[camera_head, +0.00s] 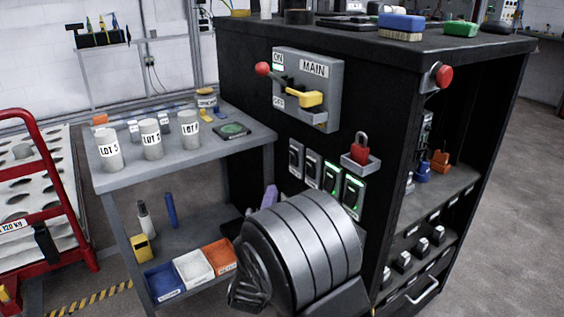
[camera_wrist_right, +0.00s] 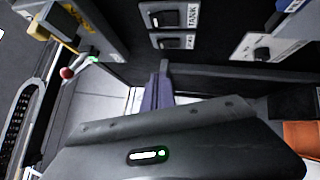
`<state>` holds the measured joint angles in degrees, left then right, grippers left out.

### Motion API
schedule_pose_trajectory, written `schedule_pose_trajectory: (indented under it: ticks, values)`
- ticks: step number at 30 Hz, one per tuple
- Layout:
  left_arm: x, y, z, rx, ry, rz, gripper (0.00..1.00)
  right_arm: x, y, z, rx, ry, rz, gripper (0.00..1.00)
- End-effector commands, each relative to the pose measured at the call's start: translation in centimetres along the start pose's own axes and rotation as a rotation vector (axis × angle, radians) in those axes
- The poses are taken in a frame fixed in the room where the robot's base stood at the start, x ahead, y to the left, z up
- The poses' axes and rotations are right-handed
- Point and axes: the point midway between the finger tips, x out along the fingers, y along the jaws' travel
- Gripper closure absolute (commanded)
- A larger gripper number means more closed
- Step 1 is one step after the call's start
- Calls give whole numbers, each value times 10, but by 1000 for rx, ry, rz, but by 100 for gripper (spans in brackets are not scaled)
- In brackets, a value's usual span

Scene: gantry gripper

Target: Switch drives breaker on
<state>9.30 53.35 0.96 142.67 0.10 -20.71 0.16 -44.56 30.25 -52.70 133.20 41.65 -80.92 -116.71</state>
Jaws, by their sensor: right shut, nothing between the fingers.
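A row of small breakers is on the black cabinet's side in the head view. The two left ones, a first dark breaker (camera_head: 296,158) and a second dark breaker (camera_head: 312,168), are unlit. The two right ones, a first green breaker (camera_head: 332,178) and a second green breaker (camera_head: 353,193), glow green. Their labels are unreadable there, so I cannot tell which is drives. In the right wrist view one dark breaker (camera_wrist_right: 170,18) is labelled TANK, beside another dark breaker (camera_wrist_right: 172,42). My right gripper (camera_head: 269,196) is shut and empty, below the row; its purple-grey fingers (camera_wrist_right: 158,90) are apart from the breakers.
A red padlock (camera_head: 361,147) sits in a grey holder. A red button (camera_head: 444,76) is at the corner. A grey side table (camera_head: 205,158) stands left.

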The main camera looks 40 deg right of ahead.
Motion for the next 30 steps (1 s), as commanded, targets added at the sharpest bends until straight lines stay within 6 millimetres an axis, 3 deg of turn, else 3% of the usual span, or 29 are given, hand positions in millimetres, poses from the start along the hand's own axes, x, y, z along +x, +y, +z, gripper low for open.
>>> schedule_pose_trajectory:
  ticks: [17,30]
  values:
    - [-2,1,1,0,-2,0,100,6,-1,0,-12,2,-5,100]
    - [-20,12,6,8,-15,7,100,54,1,2,-12,-2,-5,100]
